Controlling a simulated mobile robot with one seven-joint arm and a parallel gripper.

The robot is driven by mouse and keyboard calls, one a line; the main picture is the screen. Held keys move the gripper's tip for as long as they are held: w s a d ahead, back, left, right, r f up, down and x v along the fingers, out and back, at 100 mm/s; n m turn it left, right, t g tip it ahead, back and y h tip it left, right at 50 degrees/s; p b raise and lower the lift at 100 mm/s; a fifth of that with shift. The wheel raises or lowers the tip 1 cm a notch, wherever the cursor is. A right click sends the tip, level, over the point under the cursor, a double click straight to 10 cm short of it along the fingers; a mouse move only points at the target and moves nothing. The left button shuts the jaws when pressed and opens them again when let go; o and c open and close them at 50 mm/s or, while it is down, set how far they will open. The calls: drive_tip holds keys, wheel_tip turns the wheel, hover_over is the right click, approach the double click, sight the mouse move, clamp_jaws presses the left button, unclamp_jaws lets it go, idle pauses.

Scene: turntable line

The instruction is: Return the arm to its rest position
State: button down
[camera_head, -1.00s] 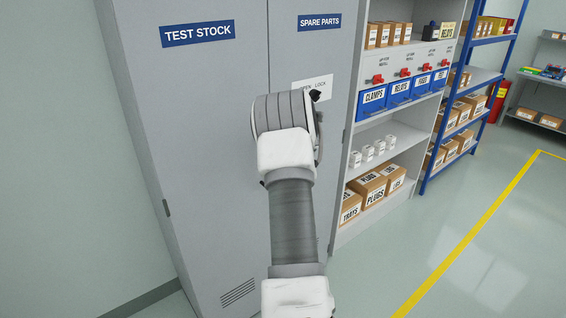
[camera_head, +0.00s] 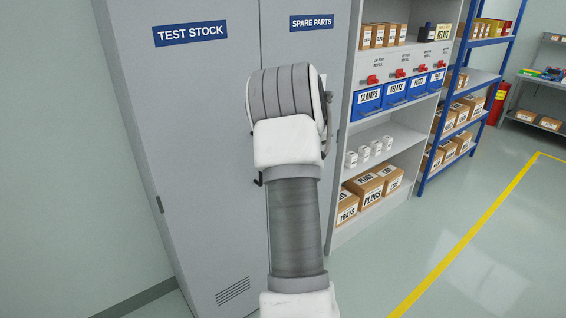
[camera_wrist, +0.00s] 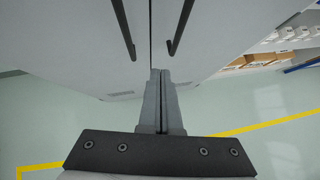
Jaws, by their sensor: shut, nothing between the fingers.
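My gripper (camera_wrist: 161,76) shows in the wrist view with its two fingers together, shut and empty. Beyond the fingertips are the closed grey cabinet doors with two dark bar handles, a left handle (camera_wrist: 123,28) and a right handle (camera_wrist: 181,28). The fingers appear below the handles in that view and hold neither. In the head view my arm is raised in front of the grey cabinet (camera_head: 200,130), labelled TEST STOCK and SPARE PARTS. The gripper itself is hidden there behind my arm.
An open shelf unit (camera_head: 352,150) right of the cabinet holds blue bins (camera_head: 396,92), cartons (camera_head: 372,190) and small white boxes. Blue racking (camera_head: 455,130) stands farther right. The floor (camera_head: 480,240) is clear, with a yellow line (camera_head: 470,233). A wall is at left.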

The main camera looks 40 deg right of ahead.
drive_tip(key=shift+v, duration=1.25)
drive_tip(key=shift+d, duration=0.15)
drive_tip(key=a+r+m+t+h, duration=0.1)
drive_tip(key=a+r+m+h, duration=0.1)
drive_tip(key=a+r+m, duration=0.6)
drive_tip(key=a+r+m+t+h, duration=0.1)
drive_tip(key=a+r+m+h, duration=0.1)
drive_tip(key=a+r+m, duration=0.75)
drive_tip(key=s+a+f+m+g+y, duration=0.2)
drive_tip(key=s+a+m, duration=0.5)
drive_tip(key=s+a, duration=0.5)
drive_tip(key=s+a+f+m+g+y, duration=0.2)
drive_tip(key=s+a+f+m+y, duration=0.2)
drive_tip(key=s+a+m, duration=0.3)
drive_tip(key=s+a+y, duration=0.1)
drive_tip(key=s+a, duration=0.4)
drive_tip(key=a, duration=0.5)
drive_tip(key=shift+f+g, duration=0.3)
drive_tip(key=shift+g, duration=0.1)
drive_tip(key=shift+a, duration=0.1)
